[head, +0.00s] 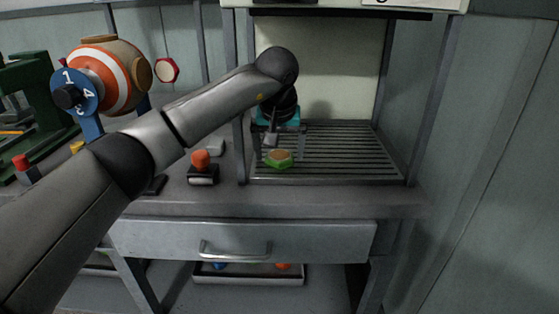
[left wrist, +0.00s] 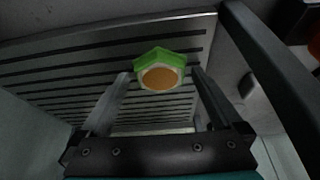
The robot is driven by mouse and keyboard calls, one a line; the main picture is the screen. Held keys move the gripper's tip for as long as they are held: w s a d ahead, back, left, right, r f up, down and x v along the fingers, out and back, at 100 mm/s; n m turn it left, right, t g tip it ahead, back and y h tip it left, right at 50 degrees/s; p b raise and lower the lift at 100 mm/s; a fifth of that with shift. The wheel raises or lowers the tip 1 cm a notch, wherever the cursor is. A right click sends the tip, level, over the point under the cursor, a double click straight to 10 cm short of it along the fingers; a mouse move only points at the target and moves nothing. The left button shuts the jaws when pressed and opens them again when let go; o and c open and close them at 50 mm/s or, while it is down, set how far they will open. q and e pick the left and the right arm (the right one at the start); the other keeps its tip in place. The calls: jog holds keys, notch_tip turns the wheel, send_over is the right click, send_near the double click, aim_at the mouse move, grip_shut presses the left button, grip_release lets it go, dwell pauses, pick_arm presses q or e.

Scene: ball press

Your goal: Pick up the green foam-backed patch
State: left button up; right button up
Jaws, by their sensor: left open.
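The green foam-backed patch (head: 279,159) is a green hexagonal piece with a tan-orange round face. It lies on the slatted grey rack inside the press frame, near its front left. It also shows in the left wrist view (left wrist: 160,71), between and just beyond the fingertips. My left gripper (head: 280,150) reaches down over the rack with its fingers spread around the patch; in the left wrist view (left wrist: 160,75) the fingers stand on both sides of it with gaps. It is open and empty. My right gripper is not in view.
The slatted rack (head: 345,160) stands between upright posts, one (head: 240,150) close to my left arm. A red-orange button box (head: 201,172) sits left of it. A striped ball (head: 108,78) stands at left. A drawer (head: 245,242) is below.

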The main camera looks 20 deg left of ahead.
pick_arm(q)
jog(key=shift+c, duration=0.2)
jog(key=c, duration=1.2)
jog(key=shift+r, duration=0.1)
